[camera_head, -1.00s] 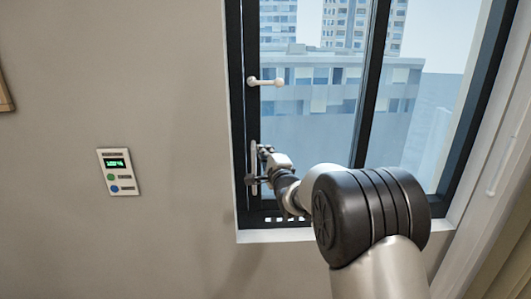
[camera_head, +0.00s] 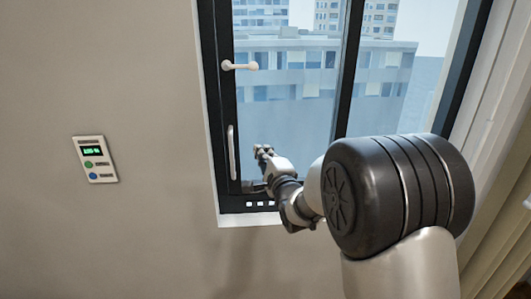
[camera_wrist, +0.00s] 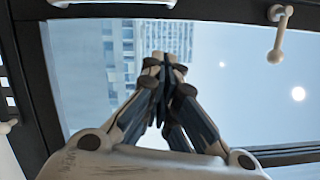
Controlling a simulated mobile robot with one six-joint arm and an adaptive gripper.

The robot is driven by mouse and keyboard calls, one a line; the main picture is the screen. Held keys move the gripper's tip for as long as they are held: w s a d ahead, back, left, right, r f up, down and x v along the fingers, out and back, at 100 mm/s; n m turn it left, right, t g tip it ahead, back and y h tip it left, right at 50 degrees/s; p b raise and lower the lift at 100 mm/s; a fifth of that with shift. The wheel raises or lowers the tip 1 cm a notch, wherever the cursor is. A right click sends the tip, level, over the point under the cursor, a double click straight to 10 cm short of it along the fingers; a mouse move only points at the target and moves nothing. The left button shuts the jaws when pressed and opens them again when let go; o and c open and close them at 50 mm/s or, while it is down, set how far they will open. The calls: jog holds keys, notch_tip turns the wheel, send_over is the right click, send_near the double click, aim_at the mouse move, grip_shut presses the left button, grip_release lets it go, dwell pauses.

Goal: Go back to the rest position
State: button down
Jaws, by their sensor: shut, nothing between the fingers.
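My gripper (camera_head: 262,151) is in front of the lower left part of the window, just right of the white vertical pull handle (camera_head: 232,152). It is apart from that handle and holds nothing. In the wrist view the fingers of my gripper (camera_wrist: 165,62) meet at their tips, with only glass and buildings behind them. The arm reaches in from the lower right and hides part of the lower window frame.
The dark-framed window (camera_head: 223,110) has a white lever handle (camera_head: 240,65) higher on its left side. A white wall panel (camera_head: 95,159) with a green display and buttons is on the left. The wall between panel and window is bare.

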jog(key=s+d+r+n+g+h, duration=0.1)
jog(key=s+d+n+g+h, duration=0.2)
jog(key=s, duration=0.5)
jog(key=s+d+r+n+g+h, duration=0.1)
jog(key=s+d+n+g, duration=0.1)
jog(key=s+d+n, duration=0.35)
jog(key=s+f+n+g, duration=0.3)
jog(key=s+n+g, duration=0.1)
jog(key=s, duration=1.2)
jog(key=s+f+n+g, duration=0.4)
jog(key=s+n, duration=0.1)
jog(key=s, duration=1.1)
jog(key=shift+s+d, duration=0.2)
jog(key=shift+s, duration=0.1)
